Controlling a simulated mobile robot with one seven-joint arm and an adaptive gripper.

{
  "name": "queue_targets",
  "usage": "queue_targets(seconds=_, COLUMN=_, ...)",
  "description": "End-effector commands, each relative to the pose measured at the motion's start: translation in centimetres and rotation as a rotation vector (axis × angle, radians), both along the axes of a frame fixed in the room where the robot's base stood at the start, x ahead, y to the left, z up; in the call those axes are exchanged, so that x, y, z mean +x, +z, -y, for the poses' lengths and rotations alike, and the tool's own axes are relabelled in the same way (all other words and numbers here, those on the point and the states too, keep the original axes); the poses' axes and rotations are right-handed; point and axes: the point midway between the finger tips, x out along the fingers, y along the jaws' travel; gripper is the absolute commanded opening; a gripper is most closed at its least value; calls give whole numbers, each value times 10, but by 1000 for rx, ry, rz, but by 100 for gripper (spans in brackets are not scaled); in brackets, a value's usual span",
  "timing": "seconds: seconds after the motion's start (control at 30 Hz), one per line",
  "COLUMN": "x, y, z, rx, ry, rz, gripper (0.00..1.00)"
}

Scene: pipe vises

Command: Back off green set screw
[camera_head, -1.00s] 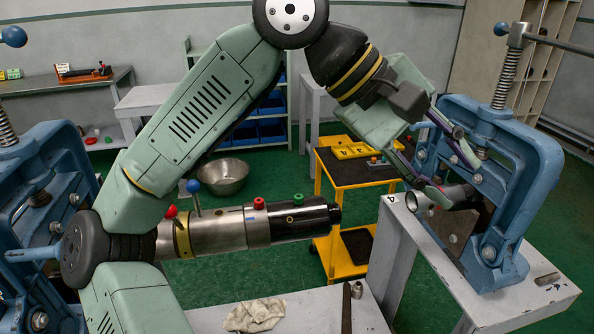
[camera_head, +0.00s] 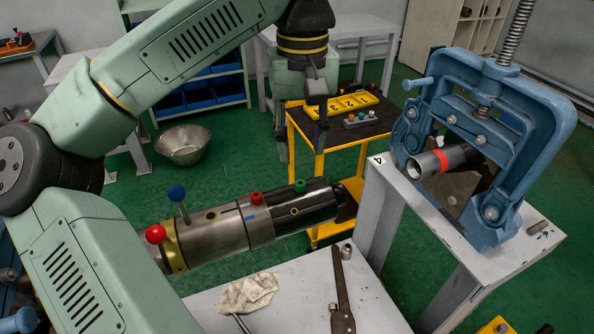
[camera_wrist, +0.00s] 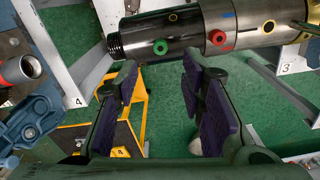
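The green set screw (camera_head: 300,186) stands up from the black end section of a horizontal metal cylinder (camera_head: 227,228). A red set screw (camera_head: 256,198) sits left of it on the same cylinder. In the wrist view the green screw (camera_wrist: 160,47) faces me, just beyond and between my fingertips. My gripper (camera_head: 303,140) hangs open behind the cylinder's black end in the head view. In the wrist view my gripper (camera_wrist: 160,72) has its purple-padded fingers apart, with nothing between them. The fingers do not appear to touch the screw.
A blue vise (camera_head: 550,110) on a white bench at right holds a pipe with a red band (camera_head: 441,160). A yellow-framed cart (camera_head: 318,225) stands behind the cylinder. A cloth (camera_head: 247,294) and a dark tool (camera_head: 342,295) lie on the front bench.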

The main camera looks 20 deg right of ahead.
Motion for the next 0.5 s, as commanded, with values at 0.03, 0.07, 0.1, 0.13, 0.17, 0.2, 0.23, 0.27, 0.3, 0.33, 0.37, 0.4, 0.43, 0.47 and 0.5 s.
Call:
queue_targets(seconds=0.03, x=0, y=-10, z=-1, rx=0, ry=-1, rz=-3, gripper=36)
queue_targets(seconds=0.07, x=0, y=-16, z=-1, rx=1, ry=-2, rz=-4, gripper=36)
queue_targets(seconds=0.1, x=0, y=-24, z=-1, rx=1, ry=-1, rz=-4, gripper=36)
queue_targets(seconds=0.13, x=0, y=-29, z=-1, rx=0, ry=0, rz=-3, gripper=36)
queue_targets(seconds=0.17, x=0, y=-34, z=0, rx=0, ry=1, rz=-3, gripper=36)
queue_targets(seconds=0.2, x=0, y=-42, z=-1, rx=1, ry=0, rz=-3, gripper=36)
queue_targets(seconds=0.23, x=0, y=-46, z=-1, rx=0, ry=0, rz=-3, gripper=36)
queue_targets(seconds=0.27, x=-1, y=-51, z=0, rx=-1, ry=-1, rz=-2, gripper=36)
queue_targets(seconds=0.3, x=0, y=-57, z=0, rx=0, ry=1, rz=-3, gripper=36)
queue_targets(seconds=0.33, x=0, y=-61, z=-1, rx=0, ry=1, rz=-2, gripper=36)
queue_targets(seconds=0.37, x=0, y=-64, z=-1, rx=0, ry=1, rz=-2, gripper=36)
queue_targets(seconds=0.4, x=0, y=-68, z=0, rx=0, ry=1, rz=-2, gripper=36)
queue_targets(seconds=0.43, x=0, y=-70, z=0, rx=0, ry=1, rz=-2, gripper=36)
queue_targets(seconds=0.47, x=0, y=-73, z=0, rx=-1, ry=1, rz=-1, gripper=36)
queue_targets(seconds=0.5, x=0, y=-75, z=0, rx=-1, ry=1, rz=-1, gripper=36)
